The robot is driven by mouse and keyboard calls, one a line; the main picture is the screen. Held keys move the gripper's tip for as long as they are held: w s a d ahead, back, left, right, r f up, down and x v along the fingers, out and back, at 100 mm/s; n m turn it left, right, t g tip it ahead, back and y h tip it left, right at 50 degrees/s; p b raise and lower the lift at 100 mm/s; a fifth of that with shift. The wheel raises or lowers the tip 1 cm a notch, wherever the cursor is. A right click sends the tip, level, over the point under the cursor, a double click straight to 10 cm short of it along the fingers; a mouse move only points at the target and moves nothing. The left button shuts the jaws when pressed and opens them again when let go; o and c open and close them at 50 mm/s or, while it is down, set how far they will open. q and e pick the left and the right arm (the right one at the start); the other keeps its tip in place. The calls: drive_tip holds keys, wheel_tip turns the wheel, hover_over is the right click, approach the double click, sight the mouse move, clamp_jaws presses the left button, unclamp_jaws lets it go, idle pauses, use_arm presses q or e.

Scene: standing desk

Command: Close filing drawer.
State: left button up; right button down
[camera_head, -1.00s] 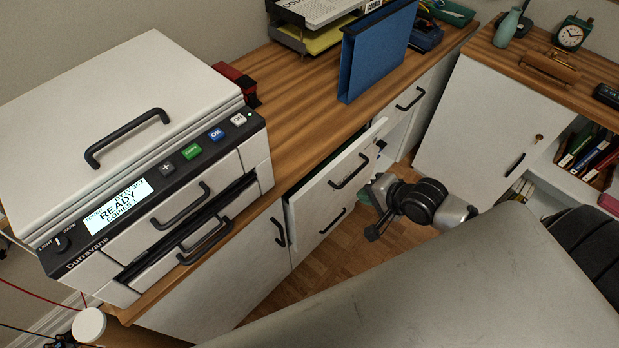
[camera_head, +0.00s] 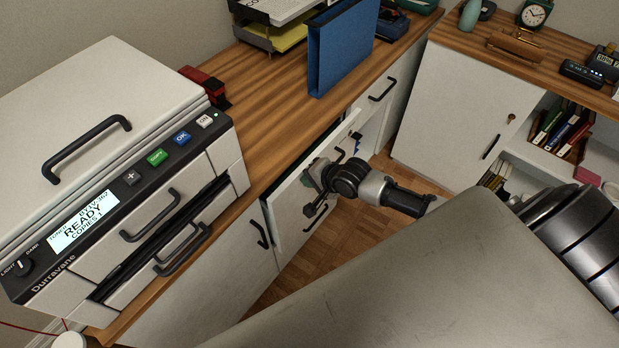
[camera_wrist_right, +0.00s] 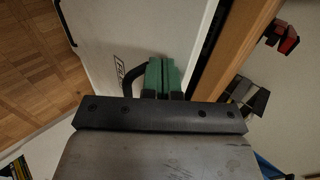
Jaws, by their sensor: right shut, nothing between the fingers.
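The filing drawer (camera_head: 285,203) is white and stands pulled out from the desk cabinet, with a gap showing behind its front at the right end. My right gripper (camera_head: 311,190) is at the drawer front, shut and empty, and covers much of its upper handle. In the right wrist view the green fingertips (camera_wrist_right: 162,78) are together, over the white drawer front (camera_wrist_right: 105,35). They lie beside a dark handle (camera_wrist_right: 132,80) and a printed label (camera_wrist_right: 118,68). I cannot tell whether they touch the front. My left gripper is not in view.
A white printer (camera_head: 110,150) stands on the wooden desktop (camera_head: 270,140) at left. A blue binder (camera_head: 338,50) and a paper tray (camera_head: 268,38) stand further back. A white cabinet (camera_head: 450,110) is at right. Wooden floor (camera_head: 345,235) shows between them.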

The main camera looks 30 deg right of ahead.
sight(298, 170)
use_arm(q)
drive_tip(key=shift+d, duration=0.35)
use_arm(e)
drive_tip(key=w, duration=0.1)
drive_tip(key=w+a, duration=0.1)
drive_tip(key=w, duration=0.2)
drive_tip(key=shift+w+a, duration=0.1)
drive_tip(key=shift+a, duration=0.25)
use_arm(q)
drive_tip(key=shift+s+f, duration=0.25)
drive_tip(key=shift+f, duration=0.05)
use_arm(e)
drive_tip(key=shift+r, duration=0.2)
